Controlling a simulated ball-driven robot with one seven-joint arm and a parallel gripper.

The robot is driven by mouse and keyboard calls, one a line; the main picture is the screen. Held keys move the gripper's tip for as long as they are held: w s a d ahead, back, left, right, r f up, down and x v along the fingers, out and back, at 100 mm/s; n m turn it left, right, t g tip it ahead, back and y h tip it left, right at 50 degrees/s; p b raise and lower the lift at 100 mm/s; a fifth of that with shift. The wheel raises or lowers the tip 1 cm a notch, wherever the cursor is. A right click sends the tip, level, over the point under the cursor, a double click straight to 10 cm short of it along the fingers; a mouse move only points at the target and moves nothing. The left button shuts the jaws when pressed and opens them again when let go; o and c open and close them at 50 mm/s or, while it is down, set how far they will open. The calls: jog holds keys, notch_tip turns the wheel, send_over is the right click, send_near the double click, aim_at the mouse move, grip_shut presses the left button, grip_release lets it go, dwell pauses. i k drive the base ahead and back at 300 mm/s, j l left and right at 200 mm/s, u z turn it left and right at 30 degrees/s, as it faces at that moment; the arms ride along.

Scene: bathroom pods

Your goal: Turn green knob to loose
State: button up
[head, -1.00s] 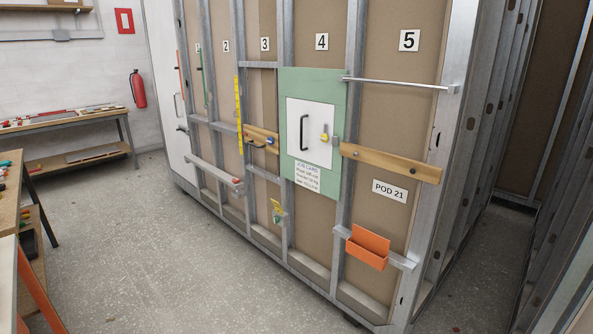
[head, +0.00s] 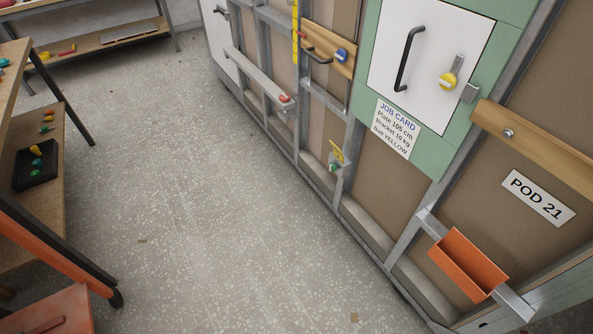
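A small green knob (head: 333,167) sits low on the pod wall, at the foot of a stud. A yellow tag or lever (head: 337,151) is right above it and a metal fitting is beside it. It is too small to read its setting or any marking. My gripper is not in view, and nothing touches the knob.
An orange bin (head: 467,264) juts from a rail at lower right.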

aim_at(332, 166)
jog(key=u, duration=0.1)
jog(key=i+j, duration=0.4)
jog(key=i+j+u, duration=0.15)
jog(key=i+j, duration=0.25)
jog(key=i, duration=0.15)
jog(key=i+j, duration=0.35)
jog(key=i, duration=0.15)
jog(key=i+j+u, duration=0.1)
jog(key=i+j, duration=0.25)
jog(key=i, duration=0.1)
